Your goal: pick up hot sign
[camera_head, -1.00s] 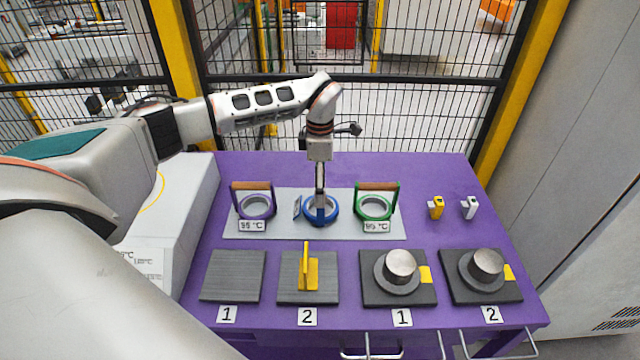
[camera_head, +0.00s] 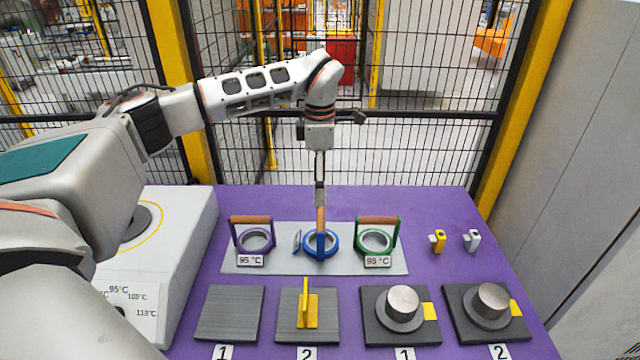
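A yellow upright piece (camera_head: 306,308), seen nearly edge-on, stands on a dark square plate labelled 2; it may be the hot sign, but no writing on it is readable. My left gripper (camera_head: 320,203) points straight down over the blue ring (camera_head: 321,245), its tips just above or at the top of the ring's wooden handle (camera_head: 320,219). I see the gripper edge-on, so its opening is hidden. The blue ring sits on the light grey mat (camera_head: 290,268). My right gripper is not in view.
A purple ring (camera_head: 254,241) and a green ring (camera_head: 377,240) flank the blue one. Two metal cylinders (camera_head: 403,301) (camera_head: 490,298) stand on dark plates. A yellow clip (camera_head: 437,241) and a white clip (camera_head: 472,240) stand at right. A white heater box (camera_head: 180,240) is at left; a fence stands behind.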

